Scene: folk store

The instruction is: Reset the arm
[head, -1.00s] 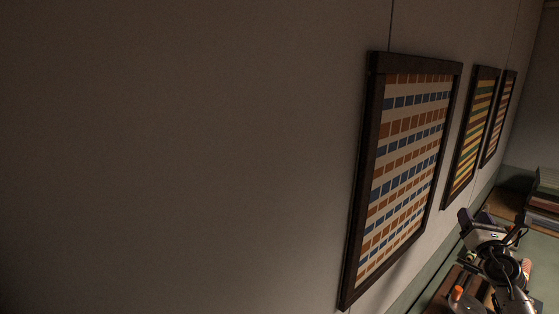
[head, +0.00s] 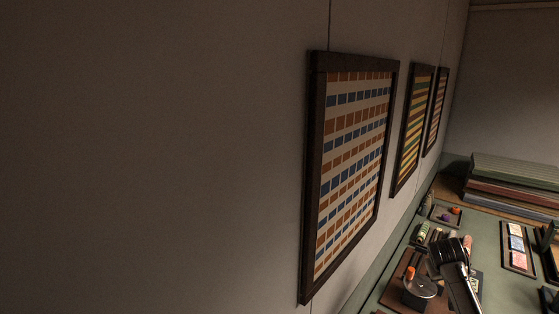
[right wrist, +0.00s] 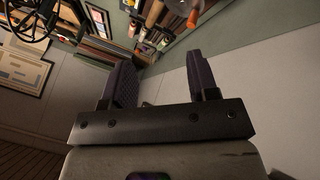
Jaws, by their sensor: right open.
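My right gripper (right wrist: 163,78) is open in the right wrist view. Its two dark ribbed fingers stand apart with nothing between them. In the head view, a silver and black part of one of my arms (head: 459,283) shows at the lower right, above the counter. I cannot make out gripper fingers on it there. My left gripper is not seen in either view.
A framed patterned picture (head: 352,170) hangs on the wall. Bare wall fills the left.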

